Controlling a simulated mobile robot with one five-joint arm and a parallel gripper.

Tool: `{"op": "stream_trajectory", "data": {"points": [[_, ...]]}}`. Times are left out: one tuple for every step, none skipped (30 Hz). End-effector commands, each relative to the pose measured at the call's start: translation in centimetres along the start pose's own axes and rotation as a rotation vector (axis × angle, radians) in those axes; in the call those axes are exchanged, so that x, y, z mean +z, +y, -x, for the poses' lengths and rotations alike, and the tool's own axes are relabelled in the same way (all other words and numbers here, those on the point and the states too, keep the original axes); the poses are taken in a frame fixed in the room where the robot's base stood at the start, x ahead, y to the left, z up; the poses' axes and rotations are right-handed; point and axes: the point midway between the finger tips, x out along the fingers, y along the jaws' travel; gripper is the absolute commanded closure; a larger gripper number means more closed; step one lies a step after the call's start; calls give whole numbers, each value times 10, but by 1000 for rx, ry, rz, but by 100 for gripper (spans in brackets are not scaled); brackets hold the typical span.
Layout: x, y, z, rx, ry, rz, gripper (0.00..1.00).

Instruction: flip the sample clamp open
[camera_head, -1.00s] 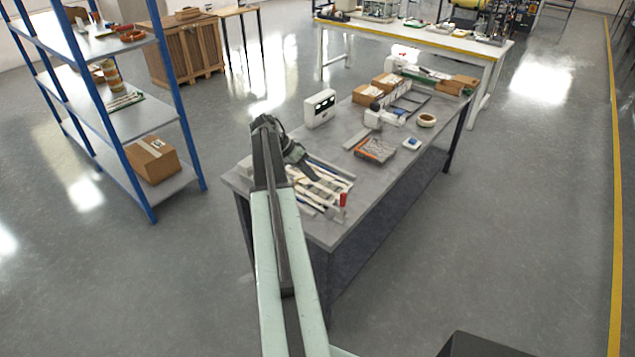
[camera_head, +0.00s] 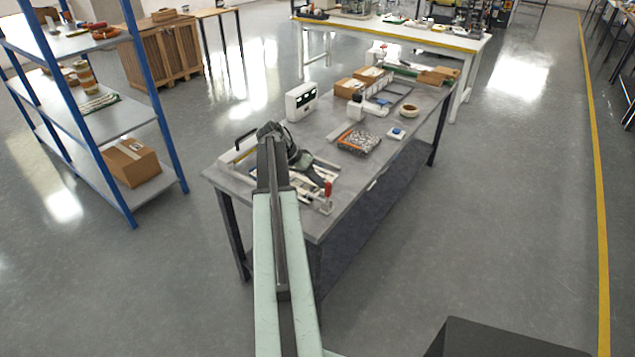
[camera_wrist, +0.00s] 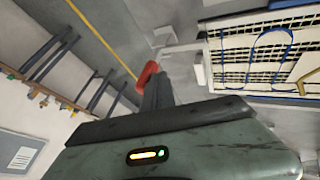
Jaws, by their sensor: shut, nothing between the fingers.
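The sample clamp, with a red handle (camera_head: 328,188), stands at the front right corner of the grey bench in the head view. In the wrist view the red handle (camera_wrist: 147,74) is just beyond the dark fingers of my gripper (camera_wrist: 156,92). I cannot tell whether they touch. My gripper (camera_head: 314,176) is shut and empty, low over the bench close to the handle. A sample with a black grid and blue cord (camera_wrist: 262,50) lies beside the clamp in the wrist view. My arm hides part of the bench near it.
The grey bench (camera_head: 335,215) also holds a white box with dark openings (camera_head: 301,102), an orange-edged tray (camera_head: 358,142), a tape roll (camera_head: 409,111) and cartons (camera_head: 360,83). A blue shelf (camera_head: 150,100) stands left. The floor to the right is clear.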

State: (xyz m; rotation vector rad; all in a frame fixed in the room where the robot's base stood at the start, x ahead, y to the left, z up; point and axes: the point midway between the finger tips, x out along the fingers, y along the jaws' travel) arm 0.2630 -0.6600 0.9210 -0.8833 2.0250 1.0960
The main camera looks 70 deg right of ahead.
Motion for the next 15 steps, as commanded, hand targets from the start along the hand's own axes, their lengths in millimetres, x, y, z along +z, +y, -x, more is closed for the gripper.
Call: {"op": "stream_trajectory", "data": {"points": [[3, 1, 1, -2, -1, 1, 100], [3, 1, 2, -3, -1, 1, 100], [4, 2, 2, -7, -2, -1, 100], [4, 3, 2, -11, -2, -2, 100], [4, 4, 2, -17, -3, -4, 100], [5, 6, 2, -25, -5, -8, 100], [5, 7, 2, -32, -8, -11, 100], [5, 7, 2, -39, -9, -13, 100], [5, 7, 2, -45, -11, -16, 100], [5, 7, 1, -48, -11, -17, 100], [5, 8, 1, -51, -12, -19, 100], [5, 8, 1, -55, -13, -21, 100], [4, 9, 0, -58, -15, -23, 100], [4, 10, 0, -62, -16, -25, 100], [4, 11, 0, -67, -18, -27, 100]]}}
